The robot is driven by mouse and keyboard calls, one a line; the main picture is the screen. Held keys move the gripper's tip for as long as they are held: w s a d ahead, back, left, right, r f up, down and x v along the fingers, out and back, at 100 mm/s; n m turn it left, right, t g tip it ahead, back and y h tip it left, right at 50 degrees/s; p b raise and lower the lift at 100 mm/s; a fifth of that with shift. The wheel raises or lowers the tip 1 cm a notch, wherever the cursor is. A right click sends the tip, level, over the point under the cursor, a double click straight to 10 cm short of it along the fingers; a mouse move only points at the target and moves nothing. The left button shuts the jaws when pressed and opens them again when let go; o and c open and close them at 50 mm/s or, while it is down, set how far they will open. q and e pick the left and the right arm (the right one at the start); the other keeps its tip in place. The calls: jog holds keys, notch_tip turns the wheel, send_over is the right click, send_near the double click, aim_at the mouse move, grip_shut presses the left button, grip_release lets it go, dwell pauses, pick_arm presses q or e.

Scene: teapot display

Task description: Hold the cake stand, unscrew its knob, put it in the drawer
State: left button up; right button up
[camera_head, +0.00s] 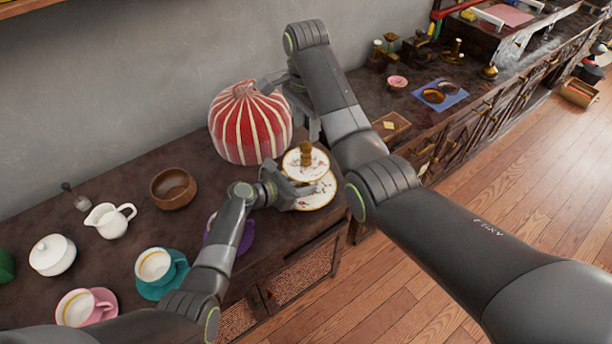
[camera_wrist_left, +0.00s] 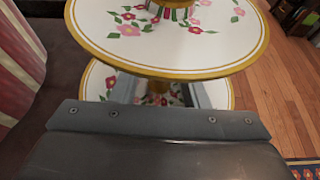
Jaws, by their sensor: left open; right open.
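The two-tier cake stand (camera_head: 294,169) stands at the right end of the dark sideboard, its white plates gold-rimmed with pink flowers. Its golden knob (camera_head: 306,154) rises above the upper plate. The upper plate (camera_wrist_left: 172,52) fills the top of the left wrist view, with the lower plate partly hidden beneath it. My left gripper (camera_head: 300,193) is open and reaches between the two plates from the left. Its fingers appear on either side of the stem in the wrist view. My right gripper (camera_head: 290,108) is open behind the knob, in front of the striped cosy. I cannot make out an open drawer.
A red-and-white striped cosy (camera_head: 250,128) stands close behind the stand. A wooden bowl (camera_head: 173,188), white jug (camera_head: 110,219) and teal cup (camera_head: 156,268) are to the left. Cane-fronted panels (camera_head: 303,277) face the wooden floor. My right arm crosses the view's right side.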

aim_at(306, 144)
pick_arm(q)
jog(key=shift+c, duration=0.4)
grip_shut()
pick_arm(e)
jog(key=m, duration=0.6)
jog(key=shift+m, duration=0.4)
jog(key=m, duration=0.6)
jog(key=shift+m, duration=0.4)
jog(key=shift+f, duration=4.05)
